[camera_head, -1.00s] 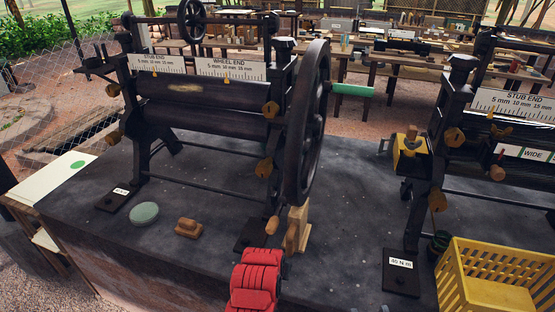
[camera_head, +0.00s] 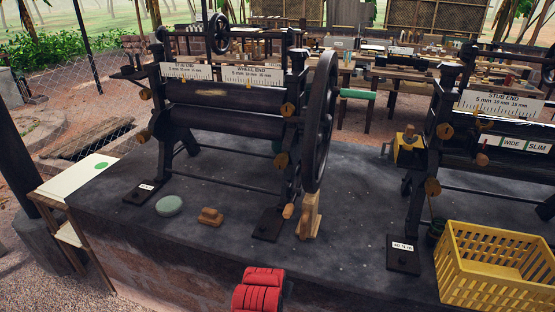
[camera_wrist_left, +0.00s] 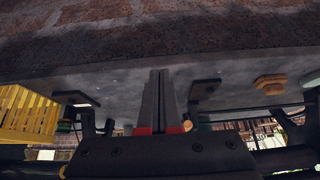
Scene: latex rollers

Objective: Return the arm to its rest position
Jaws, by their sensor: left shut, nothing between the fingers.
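My left gripper (camera_wrist_left: 161,75) shows in the left wrist view with its two dark fingers together and nothing between them. Red patches flank the base of the fingers. The bench (camera_wrist_left: 120,75) appears inverted behind them, with its rough front side along the top of the picture. The fingertips do not appear to touch anything. In the head view a red ribbed part, apparently of my arm, shows at the bottom edge; no fingers are visible there. My right gripper is not in view.
A roller mill (camera_head: 225,122) with a large handwheel (camera_head: 320,122) stands on the bench (camera_head: 345,235). A second mill (camera_head: 440,140) and a yellow crate (camera_head: 492,262) are at right. A pale green disc (camera_head: 169,205) and a wooden block (camera_head: 210,217) lie in front.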

